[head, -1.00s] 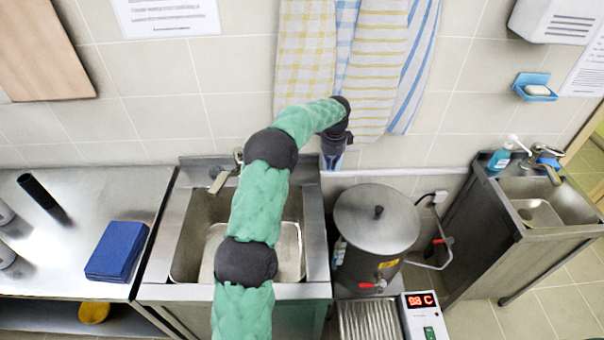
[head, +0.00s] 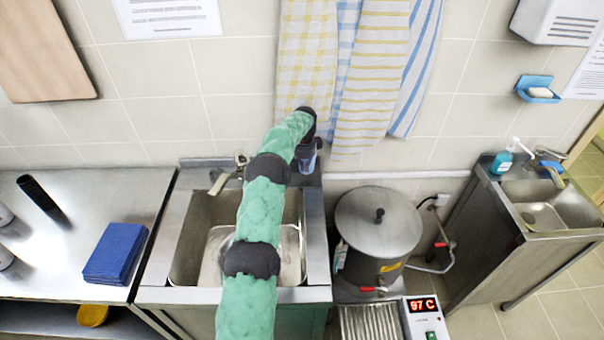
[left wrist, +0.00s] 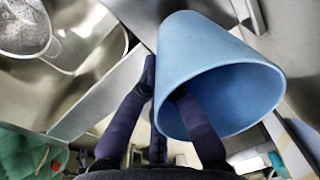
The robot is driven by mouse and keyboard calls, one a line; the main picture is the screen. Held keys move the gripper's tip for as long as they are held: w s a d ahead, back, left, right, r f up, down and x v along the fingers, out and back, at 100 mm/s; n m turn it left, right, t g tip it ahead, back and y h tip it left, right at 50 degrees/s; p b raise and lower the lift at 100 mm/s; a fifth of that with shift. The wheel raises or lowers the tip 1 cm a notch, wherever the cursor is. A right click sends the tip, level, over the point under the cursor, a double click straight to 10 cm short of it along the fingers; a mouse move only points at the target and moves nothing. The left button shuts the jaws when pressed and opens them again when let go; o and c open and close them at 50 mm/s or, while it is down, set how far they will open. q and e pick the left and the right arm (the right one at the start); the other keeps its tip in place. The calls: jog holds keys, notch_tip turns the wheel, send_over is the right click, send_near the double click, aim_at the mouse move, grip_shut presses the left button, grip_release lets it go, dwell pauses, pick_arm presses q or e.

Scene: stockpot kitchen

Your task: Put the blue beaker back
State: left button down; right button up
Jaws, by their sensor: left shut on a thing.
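The blue beaker (left wrist: 215,75) fills the middle of the left wrist view, tilted, with its wide open mouth facing the camera. My left gripper (left wrist: 165,88) is shut on its wall, with one finger inside the mouth and the others outside. In the head view my left gripper (head: 306,158) is over the back right corner of the sink unit (head: 317,220), where only a small bluish part of the beaker shows. Whether the beaker touches the rim I cannot tell. My right gripper is not in view.
A steel boiler (head: 378,235) stands right of the sink, with a display reading 97 C (head: 422,305) in front. Towels (head: 370,70) hang on the wall behind. Blue cloths (head: 115,252) and a dark cylinder (head: 40,195) are on the left counter (head: 75,215). A small sink (head: 545,210) stands far right.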

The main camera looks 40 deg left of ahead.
pick_arm(q)
jog(key=shift+a+f, duration=0.4)
jog(key=shift+f, duration=0.1)
jog(key=shift+a+f, duration=0.2)
jog(key=shift+f, duration=0.65)
jog(key=shift+a+f, duration=0.15)
jog(key=shift+f, duration=0.65)
jog(key=shift+f+b, duration=0.2)
jog(key=shift+b, duration=0.15)
jog(key=c, duration=1.4)
grip_release()
jog(key=shift+c, duration=0.2)
notch_tip(320, 180, up, 11)
jog(key=d+p, duration=0.1)
jog(key=shift+s+d+f+p, duration=0.15)
jog(key=shift+s+d+p, duration=0.05)
jog(key=shift+s+p, duration=0.1)
